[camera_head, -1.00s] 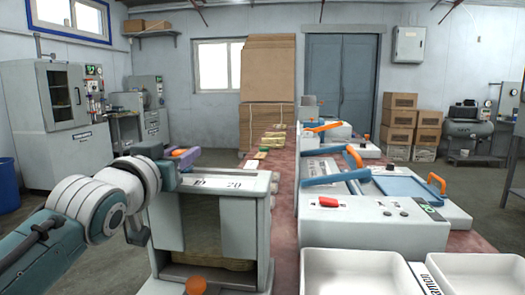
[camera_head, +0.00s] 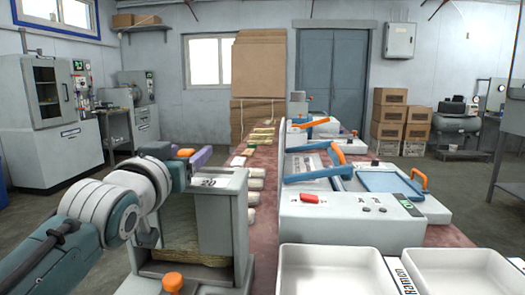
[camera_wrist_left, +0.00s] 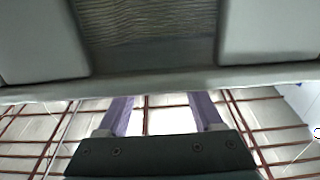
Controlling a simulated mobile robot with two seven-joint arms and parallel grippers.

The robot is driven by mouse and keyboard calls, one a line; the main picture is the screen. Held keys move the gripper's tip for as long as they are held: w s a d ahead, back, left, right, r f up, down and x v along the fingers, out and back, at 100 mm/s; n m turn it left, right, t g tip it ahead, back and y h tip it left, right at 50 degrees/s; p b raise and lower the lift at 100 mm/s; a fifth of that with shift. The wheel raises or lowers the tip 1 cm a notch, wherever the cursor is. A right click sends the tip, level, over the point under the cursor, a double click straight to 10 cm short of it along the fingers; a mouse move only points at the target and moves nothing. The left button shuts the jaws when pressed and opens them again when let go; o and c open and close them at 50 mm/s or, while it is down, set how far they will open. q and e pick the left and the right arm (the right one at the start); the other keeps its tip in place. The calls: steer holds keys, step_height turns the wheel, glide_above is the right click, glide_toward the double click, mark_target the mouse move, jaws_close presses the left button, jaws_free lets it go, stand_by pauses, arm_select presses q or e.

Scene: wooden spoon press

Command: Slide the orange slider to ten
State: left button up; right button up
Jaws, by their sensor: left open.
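A grey box-shaped unit (camera_head: 230,205) with a number scale on its top edge stands in front of me. The 20 shows. The 10 is hidden behind my left gripper. A small orange piece (camera_head: 186,152), which looks like the orange slider, shows at the top of this unit beside the fingers. My left gripper (camera_head: 200,157) has purple fingers and is at the unit's top left. In the left wrist view my gripper (camera_wrist_left: 162,112) is open and empty, with its fingers apart below the unit's pale edge (camera_wrist_left: 160,78). I cannot tell whether it touches the slider. My right gripper is out of view.
An orange knob (camera_head: 173,281) sits low at the unit's front. To the right, a white machine (camera_head: 335,225) with blue levers and a red button stands on the reddish table. White trays (camera_head: 335,270) lie at the near right. Wooden spoon pieces line the table behind the unit.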

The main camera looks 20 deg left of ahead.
arm_select(q)
steer(key=p+v, duration=0.1)
steer(key=v, duration=0.9)
stand_by(0.3)
